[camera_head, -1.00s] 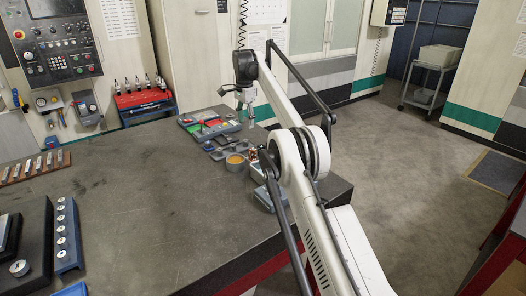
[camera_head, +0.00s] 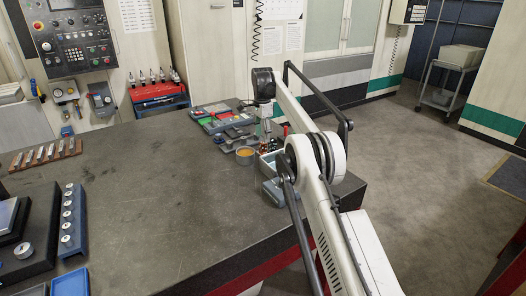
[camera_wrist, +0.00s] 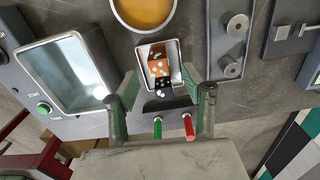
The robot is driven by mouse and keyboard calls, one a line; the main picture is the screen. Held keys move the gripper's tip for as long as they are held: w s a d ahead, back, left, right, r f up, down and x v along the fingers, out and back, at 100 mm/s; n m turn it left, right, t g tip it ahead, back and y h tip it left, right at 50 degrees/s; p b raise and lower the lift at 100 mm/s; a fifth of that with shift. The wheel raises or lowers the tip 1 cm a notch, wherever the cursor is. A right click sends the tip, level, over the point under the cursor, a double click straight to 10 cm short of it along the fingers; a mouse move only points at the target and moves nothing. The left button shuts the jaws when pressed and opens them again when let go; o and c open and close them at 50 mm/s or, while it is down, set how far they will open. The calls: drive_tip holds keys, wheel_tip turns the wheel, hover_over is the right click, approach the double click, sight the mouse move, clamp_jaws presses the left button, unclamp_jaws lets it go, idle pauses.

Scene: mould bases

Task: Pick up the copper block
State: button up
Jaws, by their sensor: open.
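A copper-coloured block (camera_wrist: 158,66) with pale dots sits inside a small metal-walled tray (camera_wrist: 144,58) in the wrist view. A black piece with pale dots (camera_wrist: 162,84) lies against its near side. My gripper (camera_wrist: 158,92) is open, with one finger left and one right of the tray's near part; nothing is held between them. In the head view my gripper (camera_head: 267,138) points down over the cluster of containers at the table's far right edge. The block cannot be made out clearly there.
A round cup with orange contents (camera_wrist: 145,10) stands just beyond the tray; it also shows in the head view (camera_head: 246,156). A deep grey tank (camera_wrist: 68,76) is to the left. A grey plate with round knobs (camera_wrist: 229,45) is to the right. The table's middle (camera_head: 150,190) is clear.

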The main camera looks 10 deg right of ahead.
sight(263, 147)
drive_tip(key=shift+s+d+f+p, duration=0.1)
drive_tip(key=shift+f+p, duration=0.25)
drive_tip(key=shift+f, duration=2.85)
clamp_jaws()
